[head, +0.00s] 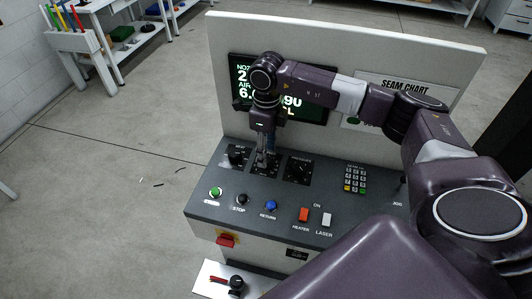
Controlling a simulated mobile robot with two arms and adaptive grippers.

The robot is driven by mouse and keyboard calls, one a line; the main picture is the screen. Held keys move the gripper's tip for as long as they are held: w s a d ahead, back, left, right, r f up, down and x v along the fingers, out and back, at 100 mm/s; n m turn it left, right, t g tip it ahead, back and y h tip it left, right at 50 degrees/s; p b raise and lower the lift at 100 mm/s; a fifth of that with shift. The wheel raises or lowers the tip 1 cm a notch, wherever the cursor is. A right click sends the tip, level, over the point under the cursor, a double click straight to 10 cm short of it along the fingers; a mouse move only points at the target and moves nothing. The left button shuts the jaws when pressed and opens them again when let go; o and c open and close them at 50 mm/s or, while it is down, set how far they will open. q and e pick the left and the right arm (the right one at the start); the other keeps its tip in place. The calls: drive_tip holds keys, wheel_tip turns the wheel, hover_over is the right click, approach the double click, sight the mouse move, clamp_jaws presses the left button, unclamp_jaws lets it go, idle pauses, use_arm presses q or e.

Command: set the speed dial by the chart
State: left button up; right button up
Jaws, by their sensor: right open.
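A dark sloped control panel (340,222) carries a row of black dials. The left dial (237,154) and the right dial (298,169) show, but their small labels are hard to read. My right gripper (262,162) points down over the middle dial position between them and hides most of it. The gripper is open; I cannot tell whether its fingers touch the dial. The seam chart (404,86) is on the upright board at right, and my right arm covers most of its rows. My left gripper is not in view.
A dark screen (241,68) with green and white text is partly hidden behind my arm. Open floor lies left.

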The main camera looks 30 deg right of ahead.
drive_tip(key=shift+f+p, duration=0.3)
drive_tip(key=shift+f, duration=1.05)
drive_tip(key=c, duration=1.1)
drive_tip(key=shift+f+n+b, duration=0.15)
drive_tip(key=shift+n+b, duration=0.15)
drive_tip(key=shift+b, duration=0.3)
drive_tip(key=shift+c, duration=0.2)
drive_tip(key=shift+n+b, duration=0.35)
drive_tip(key=shift+n, duration=0.05)
drive_tip(key=shift+r, duration=0.2)
drive_tip(key=o, duration=1.1)
drive_tip(key=shift+o, duration=0.2)
